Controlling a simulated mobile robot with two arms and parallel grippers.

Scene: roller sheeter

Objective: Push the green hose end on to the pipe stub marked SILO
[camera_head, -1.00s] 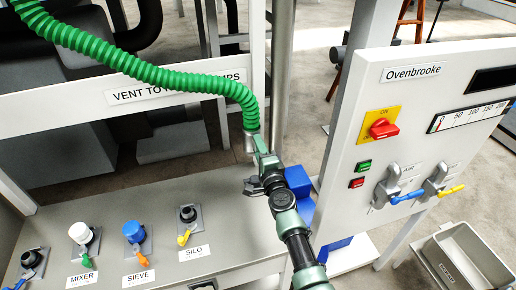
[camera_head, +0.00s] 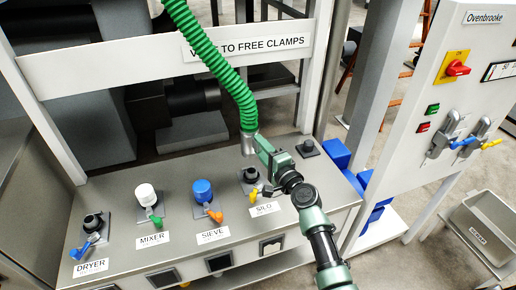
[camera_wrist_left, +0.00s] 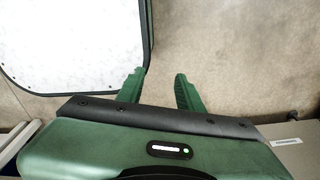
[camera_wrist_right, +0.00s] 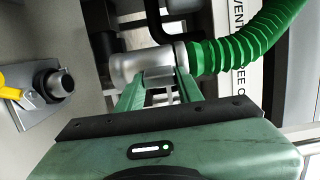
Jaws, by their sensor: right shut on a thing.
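The green hose (camera_head: 212,55) hangs from the upper left and ends in a grey metal cuff (camera_head: 249,144). My right gripper (camera_head: 260,148) is shut on this cuff, which shows sideways between the fingers in the right wrist view (camera_wrist_right: 148,66). The SILO stub (camera_head: 250,175) is a dark pipe on a grey plate with a yellow lever, behind the SILO label (camera_head: 265,209). The cuff is above the stub and apart from it. The bare stub also shows in the right wrist view (camera_wrist_right: 58,84), left of the cuff. My left gripper (camera_wrist_left: 158,88) is open and empty.
Left along the bench (camera_head: 105,190) stand the SIEVE stub with a blue cap (camera_head: 202,190), the MIXER stub with a white cap (camera_head: 146,194) and the DRYER stub (camera_head: 93,221). Another dark stub (camera_head: 308,147) is right of my gripper. A control panel (camera_head: 445,90) stands at right.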

